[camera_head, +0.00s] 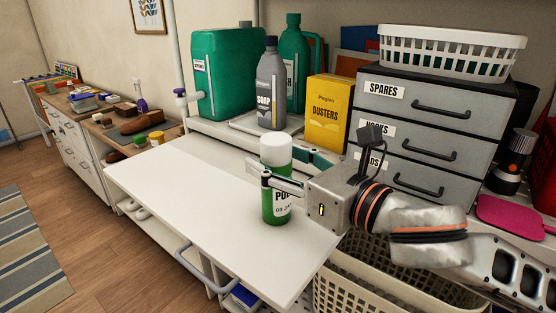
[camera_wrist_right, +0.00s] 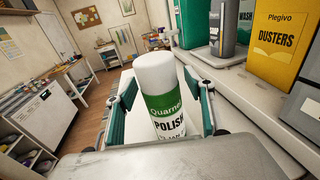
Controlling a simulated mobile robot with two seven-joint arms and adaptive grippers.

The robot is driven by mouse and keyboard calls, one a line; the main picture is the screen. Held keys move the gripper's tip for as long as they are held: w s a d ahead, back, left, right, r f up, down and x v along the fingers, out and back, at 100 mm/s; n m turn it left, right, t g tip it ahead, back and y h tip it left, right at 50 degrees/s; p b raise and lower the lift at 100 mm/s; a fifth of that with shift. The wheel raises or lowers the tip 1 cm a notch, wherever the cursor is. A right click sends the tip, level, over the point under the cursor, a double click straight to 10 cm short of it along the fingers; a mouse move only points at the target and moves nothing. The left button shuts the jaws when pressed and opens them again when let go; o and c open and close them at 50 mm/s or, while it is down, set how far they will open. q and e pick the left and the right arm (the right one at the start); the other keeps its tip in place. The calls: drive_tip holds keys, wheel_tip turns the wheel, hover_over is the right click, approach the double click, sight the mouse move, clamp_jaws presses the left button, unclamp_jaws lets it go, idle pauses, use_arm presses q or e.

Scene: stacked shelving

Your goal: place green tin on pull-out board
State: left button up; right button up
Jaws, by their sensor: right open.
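The green tin (camera_head: 277,205) is a polish can with a white cap and a green and white label. It stands upright on the white pull-out board (camera_head: 185,202), towards the board's right end. My right gripper (camera_head: 267,178) reaches in from the right with its fingers around the tin. In the right wrist view the tin (camera_wrist_right: 165,105) stands between the two open fingers (camera_wrist_right: 162,95), with a gap showing beside the fingers. The tin's lower part is hidden there by the gripper body. My left gripper is in neither view.
Behind the board stand a grey soap bottle (camera_head: 271,85), green containers (camera_head: 228,75) and a yellow dusters box (camera_head: 328,112). A grey drawer unit (camera_head: 430,125) carries a white basket (camera_head: 450,52). A cream basket (camera_head: 385,285) sits below my right arm. The board's left part is clear.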

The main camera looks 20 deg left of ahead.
drive_tip(key=v, duration=1.2)
drive_tip(key=shift+b, duration=0.45)
drive_tip(key=shift+r, duration=0.15)
